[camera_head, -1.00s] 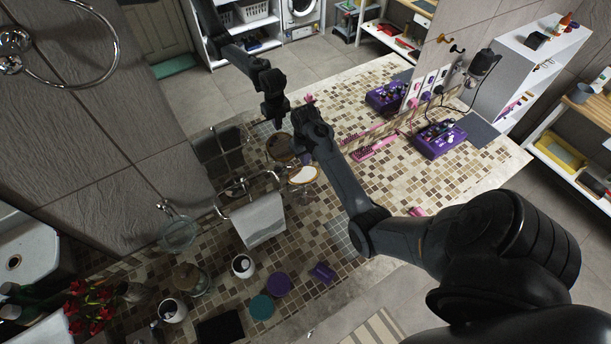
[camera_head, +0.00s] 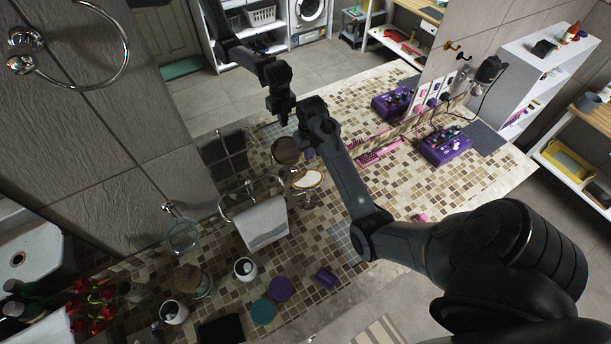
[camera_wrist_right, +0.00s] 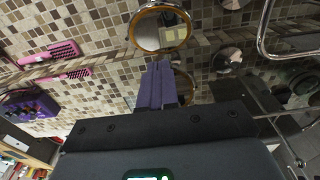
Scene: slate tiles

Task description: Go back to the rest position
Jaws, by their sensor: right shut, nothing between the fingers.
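My right arm reaches in from the lower right of the head view. Its gripper (camera_head: 307,150) is above the mosaic-tiled counter (camera_head: 385,185), close to a small round mirror (camera_head: 307,179). In the right wrist view the two fingers (camera_wrist_right: 159,84) are pressed together with nothing between them, and the round mirror (camera_wrist_right: 160,29) is just past their tips. My left gripper is not in view.
A towel on a metal stand (camera_head: 262,222) is just below the gripper. A wall mirror behind reflects the arm. Jars, a cup (camera_head: 245,268) and purple and teal discs (camera_head: 263,311) stand in front.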

